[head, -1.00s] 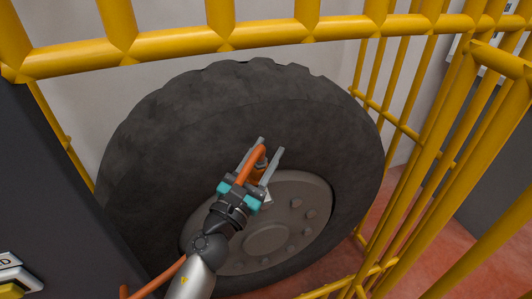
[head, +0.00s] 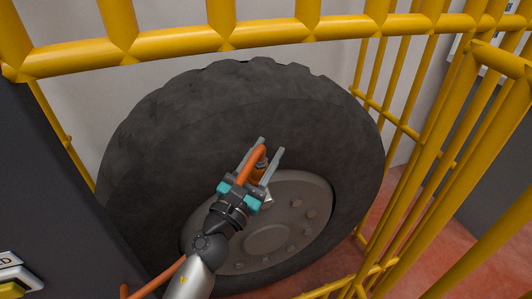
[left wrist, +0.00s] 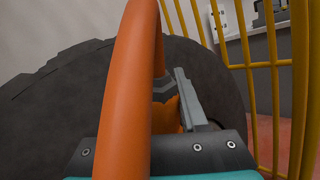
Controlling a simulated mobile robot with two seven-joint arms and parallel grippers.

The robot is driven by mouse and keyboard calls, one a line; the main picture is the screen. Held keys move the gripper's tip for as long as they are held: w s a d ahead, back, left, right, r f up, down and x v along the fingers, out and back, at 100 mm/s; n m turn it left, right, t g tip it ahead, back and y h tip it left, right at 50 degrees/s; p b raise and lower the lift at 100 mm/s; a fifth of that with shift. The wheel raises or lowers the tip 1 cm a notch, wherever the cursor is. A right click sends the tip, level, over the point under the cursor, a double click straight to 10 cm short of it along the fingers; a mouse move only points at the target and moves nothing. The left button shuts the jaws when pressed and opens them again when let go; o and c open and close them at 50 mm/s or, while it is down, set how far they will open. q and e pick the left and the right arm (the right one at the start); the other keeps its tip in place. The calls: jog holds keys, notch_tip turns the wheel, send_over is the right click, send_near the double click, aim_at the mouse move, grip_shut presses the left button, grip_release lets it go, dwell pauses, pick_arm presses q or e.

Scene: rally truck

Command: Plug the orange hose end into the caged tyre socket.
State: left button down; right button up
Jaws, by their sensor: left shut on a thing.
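The orange hose (head: 253,161) loops over my left gripper (head: 271,146), which is shut on the orange hose end (head: 262,172). In the left wrist view the hose (left wrist: 128,90) crosses in front of the camera and hides much of the orange end (left wrist: 166,114); a grey collar (left wrist: 162,88) shows above it. The gripper is in front of the big dark tyre (head: 150,150), above its grey hub (head: 305,195). A small pale piece (head: 268,197) shows beside the gripper; I cannot tell whether it is the socket. My right gripper is not in view.
Yellow cage bars (head: 230,37) run across the top, and more bars (head: 440,150) stand at the right. A dark panel (head: 45,190) fills the left side. Reddish floor (head: 385,215) shows at the lower right.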

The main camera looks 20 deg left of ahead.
aim_at(253, 182)
pick_arm(q)
jog(key=shift+w+a+f+b, duration=0.15)
jog(key=shift+w+f+b, duration=0.05)
jog(key=shift+f+b, duration=0.5)
jog(key=shift+w+a+f+b, duration=0.15)
jog(key=shift+w+f+b, duration=0.1)
jog(key=shift+f+b, duration=0.45)
jog(key=shift+w+a+f+b, duration=0.15)
jog(key=shift+w+f+b, duration=0.05)
jog(key=shift+f+b, duration=0.45)
jog(key=shift+c, duration=1.8)
grip_release()
jog(key=shift+r, duration=0.1)
jog(key=b+v, duration=0.2)
jog(key=v, duration=0.4)
jog(key=shift+s, duration=0.25)
jog(key=shift+s+a+b, duration=0.15)
jog(key=shift+s+b, duration=0.2)
jog(key=shift+s, duration=0.15)
